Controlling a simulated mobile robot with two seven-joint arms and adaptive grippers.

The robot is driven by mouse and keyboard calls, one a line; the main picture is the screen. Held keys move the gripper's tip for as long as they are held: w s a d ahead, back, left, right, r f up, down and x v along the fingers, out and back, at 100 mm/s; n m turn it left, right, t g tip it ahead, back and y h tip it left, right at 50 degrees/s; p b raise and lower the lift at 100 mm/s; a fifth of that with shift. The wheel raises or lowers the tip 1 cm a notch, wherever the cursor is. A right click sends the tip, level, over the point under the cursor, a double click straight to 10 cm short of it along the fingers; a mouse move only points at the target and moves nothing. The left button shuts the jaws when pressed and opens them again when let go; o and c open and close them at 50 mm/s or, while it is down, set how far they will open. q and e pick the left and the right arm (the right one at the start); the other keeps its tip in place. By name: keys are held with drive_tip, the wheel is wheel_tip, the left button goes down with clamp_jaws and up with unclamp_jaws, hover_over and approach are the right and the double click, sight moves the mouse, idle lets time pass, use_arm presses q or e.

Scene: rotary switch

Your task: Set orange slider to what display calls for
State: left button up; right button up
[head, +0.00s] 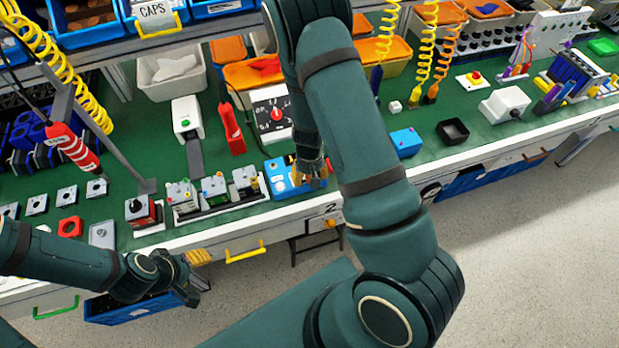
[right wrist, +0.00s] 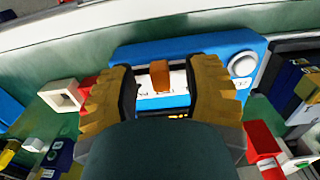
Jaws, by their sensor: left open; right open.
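A blue device (head: 279,174) sits at the front edge of the green bench in the head view. In the right wrist view the blue device (right wrist: 200,45) has a white scale panel, and the orange slider (right wrist: 159,74) stands up from it. Some orange lit marks, perhaps the display, show low on the panel; they are partly hidden and unreadable. My right gripper (right wrist: 162,88) is open, with one tan finger on each side of the slider and a gap to both. My left gripper (head: 187,281) is open and empty, low in front of the bench.
Yellow coiled cords hang above.

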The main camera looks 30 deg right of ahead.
drive_tip(key=shift+f, duration=0.3)
drive_tip(key=shift+c, duration=0.4)
clamp_jaws()
drive_tip(key=d, duration=0.2)
drive_tip(key=s+d+b, duration=0.1)
drive_tip(key=shift+d, duration=0.35)
